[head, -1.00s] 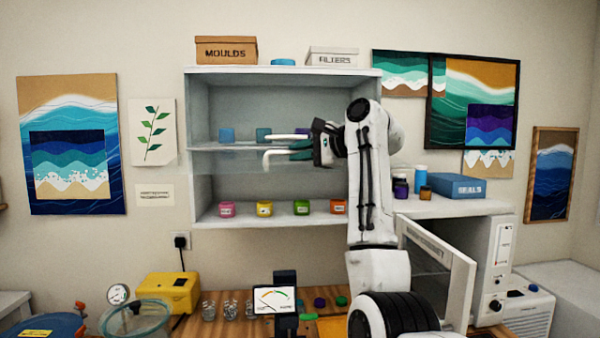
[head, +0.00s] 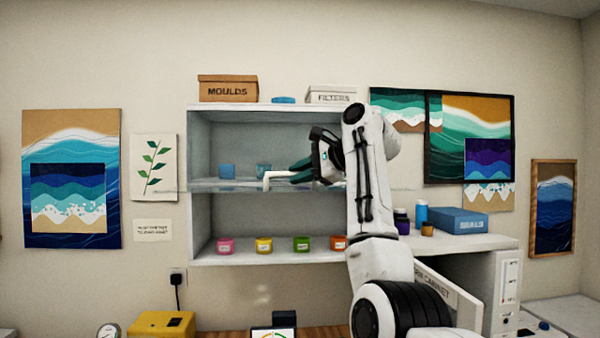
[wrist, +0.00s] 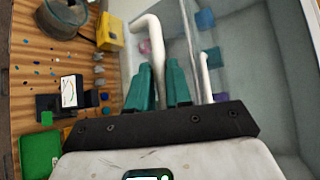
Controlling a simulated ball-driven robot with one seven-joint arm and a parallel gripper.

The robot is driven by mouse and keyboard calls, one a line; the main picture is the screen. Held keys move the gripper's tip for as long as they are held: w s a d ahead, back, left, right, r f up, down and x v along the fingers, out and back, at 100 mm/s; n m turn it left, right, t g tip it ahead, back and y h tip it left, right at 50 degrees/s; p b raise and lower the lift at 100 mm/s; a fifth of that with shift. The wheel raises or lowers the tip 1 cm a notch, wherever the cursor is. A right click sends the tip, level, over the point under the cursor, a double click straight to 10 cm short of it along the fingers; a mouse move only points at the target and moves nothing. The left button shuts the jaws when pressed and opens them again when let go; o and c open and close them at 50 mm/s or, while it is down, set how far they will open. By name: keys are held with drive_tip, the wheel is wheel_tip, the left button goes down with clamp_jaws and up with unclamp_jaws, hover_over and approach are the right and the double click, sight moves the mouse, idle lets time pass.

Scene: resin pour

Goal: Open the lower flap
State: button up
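The lower flap (head: 225,187) of the wall cabinet is a clear pane. It stands out from the cabinet about level and shows nearly edge-on at the middle shelf. Its white bar handle (head: 268,179) sticks out left of my gripper (head: 296,172). In the wrist view the handle (wrist: 157,65) runs between the two green fingers of my gripper (wrist: 160,62), which look closed on it. A second white bar (wrist: 205,75) lies just right of the fingers, apart from them. The handle's far end is hidden by my gripper.
The cabinet's lower compartment holds pink (head: 225,245), yellow (head: 264,245), green (head: 302,244) and orange (head: 338,243) jars, uncovered. MOULDS (head: 228,89) and FILTERS (head: 331,95) boxes stand on top. A lower cabinet door (head: 447,288) hangs open at right.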

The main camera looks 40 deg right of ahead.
drive_tip(key=shift+o, duration=1.4)
drive_tip(key=shift+w+d+f, duration=0.5)
drive_tip(key=shift+d+f, duration=0.1)
drive_tip(key=shift+f, duration=0.05)
drive_tip(key=shift+o, duration=0.7)
drive_tip(key=shift+s+a+r, duration=0.2)
drive_tip(key=shift+a+r, duration=0.05)
drive_tip(key=shift+s+r, duration=0.1)
drive_tip(key=shift+s, duration=0.15)
drive_tip(key=b+v, duration=0.4)
drive_tip(key=v, duration=0.6)
drive_tip(key=shift+s+d, duration=0.1)
